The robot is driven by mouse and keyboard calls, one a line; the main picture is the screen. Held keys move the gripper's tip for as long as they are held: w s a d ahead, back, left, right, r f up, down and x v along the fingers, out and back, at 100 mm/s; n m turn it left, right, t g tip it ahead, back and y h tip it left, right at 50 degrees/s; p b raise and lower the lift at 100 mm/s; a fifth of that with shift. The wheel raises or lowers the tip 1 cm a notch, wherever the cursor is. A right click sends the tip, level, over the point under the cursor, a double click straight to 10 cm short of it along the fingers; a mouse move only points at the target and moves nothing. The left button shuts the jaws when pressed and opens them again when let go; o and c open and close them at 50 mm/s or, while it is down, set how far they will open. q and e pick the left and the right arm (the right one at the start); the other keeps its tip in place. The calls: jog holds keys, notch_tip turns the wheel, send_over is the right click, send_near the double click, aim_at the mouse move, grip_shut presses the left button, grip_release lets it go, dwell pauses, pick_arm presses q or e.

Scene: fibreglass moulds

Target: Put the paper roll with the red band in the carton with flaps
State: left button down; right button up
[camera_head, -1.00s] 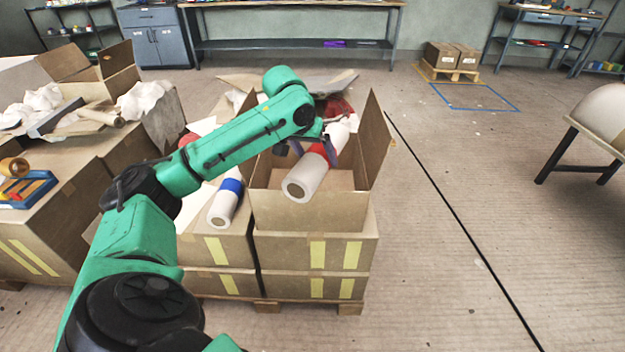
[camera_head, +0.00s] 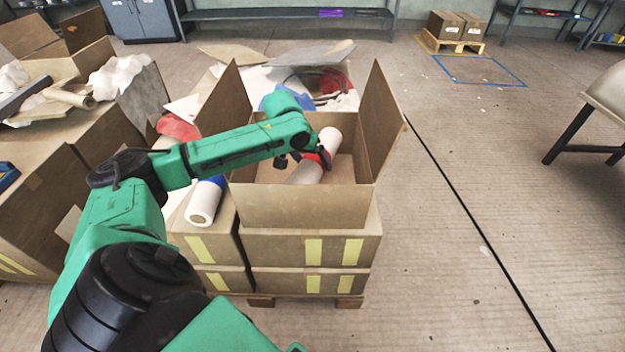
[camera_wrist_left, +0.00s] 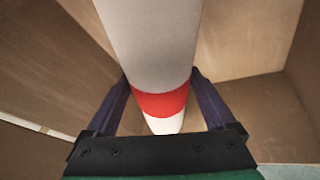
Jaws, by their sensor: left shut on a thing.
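The white paper roll with the red band (camera_head: 331,141) is inside the open carton with flaps (camera_head: 305,206), tilted with its far end higher in the head view. My left gripper (camera_head: 322,158) is shut on the roll at its red band. In the left wrist view the roll (camera_wrist_left: 152,45) lies between the two fingers of the gripper (camera_wrist_left: 158,105), with brown carton walls around it. The roll's lower end is partly hidden behind the carton's front wall. My right gripper is not in view.
A white roll with a blue band (camera_head: 205,203) lies on the boxes left of the carton. The carton's side flaps (camera_head: 380,118) stand up. Behind it is a heap of sheets and scraps (camera_head: 300,80).

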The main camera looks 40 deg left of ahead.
pick_arm(q)
notch_tip(320, 180, down, 5)
jog(key=shift+f+b, duration=0.2)
jog(key=shift+b, duration=0.5)
jog(key=shift+f, duration=0.1)
grip_release()
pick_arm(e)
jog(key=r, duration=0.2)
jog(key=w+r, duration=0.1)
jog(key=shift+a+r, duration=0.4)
pick_arm(q)
jog(key=shift+r, duration=0.25)
jog(key=p+v, duration=0.3)
jog(key=v, duration=0.8)
jog(key=shift+s+r, duration=0.2)
jog(key=shift+r, duration=0.05)
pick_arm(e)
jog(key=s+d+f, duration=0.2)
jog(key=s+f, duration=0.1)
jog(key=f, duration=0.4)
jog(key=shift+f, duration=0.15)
